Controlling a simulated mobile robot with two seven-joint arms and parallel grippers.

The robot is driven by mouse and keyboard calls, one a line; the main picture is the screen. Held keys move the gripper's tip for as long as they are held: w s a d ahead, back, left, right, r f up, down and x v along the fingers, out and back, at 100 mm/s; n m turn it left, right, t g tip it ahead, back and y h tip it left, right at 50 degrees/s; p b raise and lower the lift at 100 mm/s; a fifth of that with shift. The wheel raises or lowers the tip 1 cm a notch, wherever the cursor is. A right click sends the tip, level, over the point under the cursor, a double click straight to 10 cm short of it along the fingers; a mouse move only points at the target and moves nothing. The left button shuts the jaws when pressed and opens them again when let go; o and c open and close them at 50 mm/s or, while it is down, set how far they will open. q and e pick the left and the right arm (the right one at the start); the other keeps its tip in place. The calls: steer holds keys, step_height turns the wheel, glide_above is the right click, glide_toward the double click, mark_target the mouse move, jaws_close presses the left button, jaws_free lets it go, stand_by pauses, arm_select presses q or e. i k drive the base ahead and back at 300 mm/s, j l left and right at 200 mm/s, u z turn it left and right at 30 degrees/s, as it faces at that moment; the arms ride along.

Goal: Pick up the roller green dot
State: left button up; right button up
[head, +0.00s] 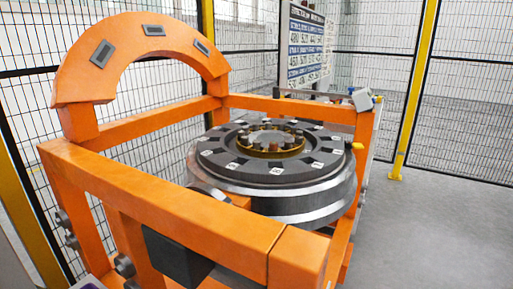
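I cannot pick out a roller with a green dot; no green mark shows in the head view. An orange gantry frame (190,205) fills the left and middle. In it lies a large dark round wheelset (270,172) with a silver rim and small white labels on its top. A brass-coloured hub ring (268,143) with several dark stubby pieces sits at its centre. Neither of my grippers shows in the view.
An orange arch (140,45) with dark plates rises at the back left. A small grey-white box (362,101) sits at the frame's back right corner. A sign (305,50) hangs by the mesh fence. Grey floor (440,225) is clear at right.

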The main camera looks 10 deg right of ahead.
mark_target(274, 145)
steer(key=i+l+u, duration=0.25)
steer(key=l+u, duration=0.2)
steer(key=l, duration=0.15)
steer(key=i+l+u, duration=0.15)
steer(key=l+u, duration=0.3)
steer(key=l, duration=0.25)
steer(key=l+u, duration=0.45)
steer(key=l, duration=0.25)
steer(key=l+u, duration=0.45)
steer(key=l, duration=0.3)
steer(key=k+l+u, duration=0.2)
steer(key=l+u, duration=0.25)
steer(key=l, duration=0.25)
steer(key=i, duration=0.45)
